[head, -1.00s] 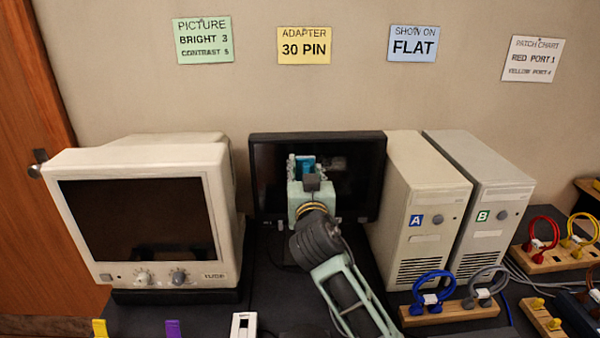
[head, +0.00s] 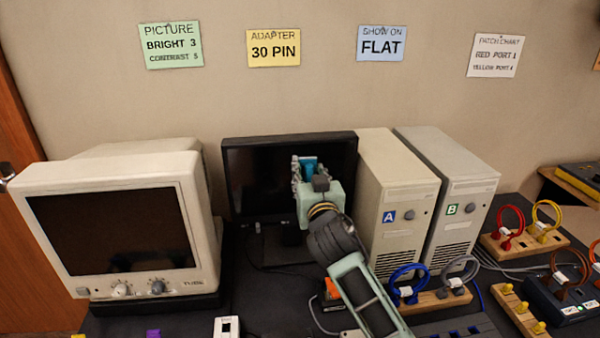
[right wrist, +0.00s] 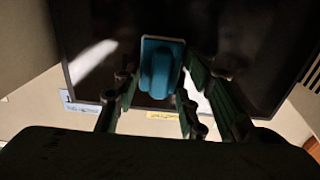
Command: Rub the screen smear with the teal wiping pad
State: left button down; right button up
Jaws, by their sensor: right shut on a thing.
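The flat black monitor (head: 262,178) stands at the back, between the tube monitor and the computer towers. My right gripper (head: 310,172) is raised in front of its screen and shut on the teal wiping pad (head: 309,163). In the right wrist view the pad (right wrist: 162,62) sits between the fingers with its face toward the dark screen (right wrist: 240,40). I cannot tell whether it touches the glass. A pale streak (right wrist: 92,62) and a pale patch beside the pad show there; I cannot tell which is smear or reflection. The pad and gripper cover part of the screen. My left gripper is out of view.
The beige tube monitor (head: 115,225) stands at left. Towers A (head: 400,205) and B (head: 455,195) stand close at right of the flat monitor. Cable racks (head: 430,296) crowd the right front. Dark table shows below the flat monitor.

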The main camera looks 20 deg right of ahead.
jog(key=d, duration=0.2)
jog(key=s+d+p, duration=0.1)
jog(key=d, duration=0.1)
jog(key=shift+s, duration=0.1)
dwell(0.3)
jog(key=shift+p+v, duration=0.8)
jog(key=shift+v, duration=2.15)
jog(key=shift+a, duration=0.1)
jog(key=v, duration=0.3)
